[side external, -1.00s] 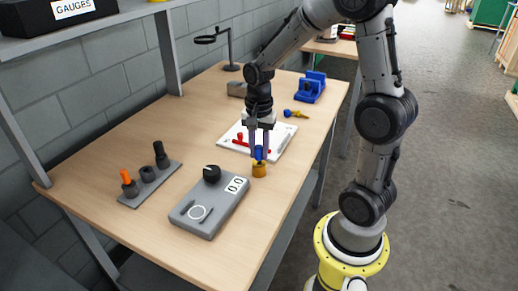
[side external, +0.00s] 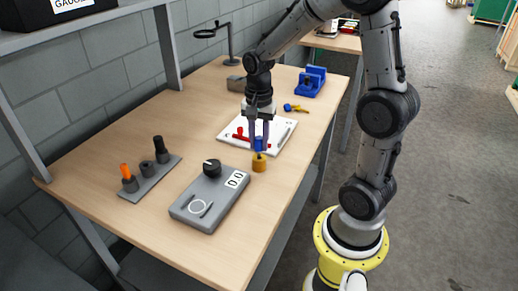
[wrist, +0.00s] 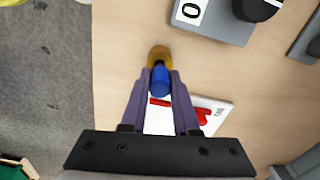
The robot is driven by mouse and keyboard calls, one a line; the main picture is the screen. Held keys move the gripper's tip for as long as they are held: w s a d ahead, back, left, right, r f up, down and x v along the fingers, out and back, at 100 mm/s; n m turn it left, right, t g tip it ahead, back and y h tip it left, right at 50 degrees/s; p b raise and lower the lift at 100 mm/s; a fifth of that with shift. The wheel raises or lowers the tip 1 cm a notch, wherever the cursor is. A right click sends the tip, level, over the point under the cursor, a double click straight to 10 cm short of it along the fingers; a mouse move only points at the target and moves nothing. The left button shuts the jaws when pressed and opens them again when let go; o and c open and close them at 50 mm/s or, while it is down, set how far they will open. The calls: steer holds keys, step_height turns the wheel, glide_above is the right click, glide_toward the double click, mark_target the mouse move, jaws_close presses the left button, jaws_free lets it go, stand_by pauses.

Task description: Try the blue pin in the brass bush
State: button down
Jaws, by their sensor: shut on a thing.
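My gripper (side external: 259,146) is shut on the blue pin (side external: 258,144), which it holds upright. The brass bush (side external: 259,164) stands on the wooden bench directly below the pin. The pin's narrow lower end meets the bush's top in the side view; I cannot tell whether it is inside the hole. In the wrist view the blue pin (wrist: 160,82) sits between the fingertips and the bush (wrist: 158,55) shows just beyond it. The bush's hole is hidden there by the pin and fingers.
A grey gauge box (side external: 210,198) with a black knob stands in front-left of the bush. A white board (side external: 283,139) with a red part lies just behind. A dark rack (side external: 149,181) with an orange-topped piece is left. A blue fixture (side external: 312,82) stands at the back.

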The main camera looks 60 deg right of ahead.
steer(key=shift+r, duration=3.05)
